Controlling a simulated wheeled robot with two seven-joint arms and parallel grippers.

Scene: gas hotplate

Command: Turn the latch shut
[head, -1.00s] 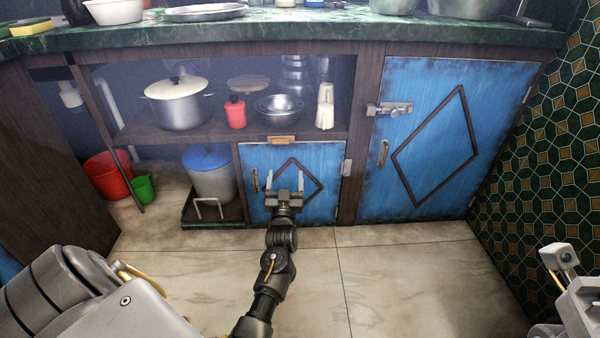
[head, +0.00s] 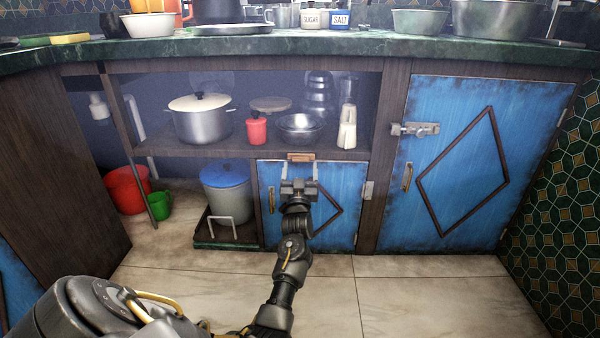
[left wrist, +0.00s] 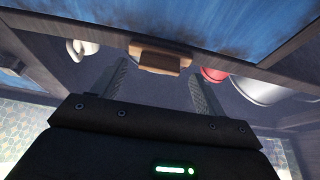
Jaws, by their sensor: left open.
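The latch (head: 300,157) is a small brown wooden block on the frame at the top edge of the small blue door (head: 345,185). It lies roughly level in the head view. My left gripper (head: 300,168) is in front of the door, open, its two fingertips just below the latch and to either side. In the left wrist view the latch (left wrist: 160,57) shows between and beyond the fingertips of the left gripper (left wrist: 160,72); I cannot tell whether they touch it. The door looks closed, its lower middle partly hidden by my arm. My right gripper is out of view.
A larger blue door (head: 460,200) with a metal bolt (head: 415,129) is at the right. The open shelf above holds a pot (head: 202,125), a red canister (head: 257,130) and a bowl (head: 302,128). A blue-lidded pot (head: 226,188) stands left of the small door. The floor in front is clear.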

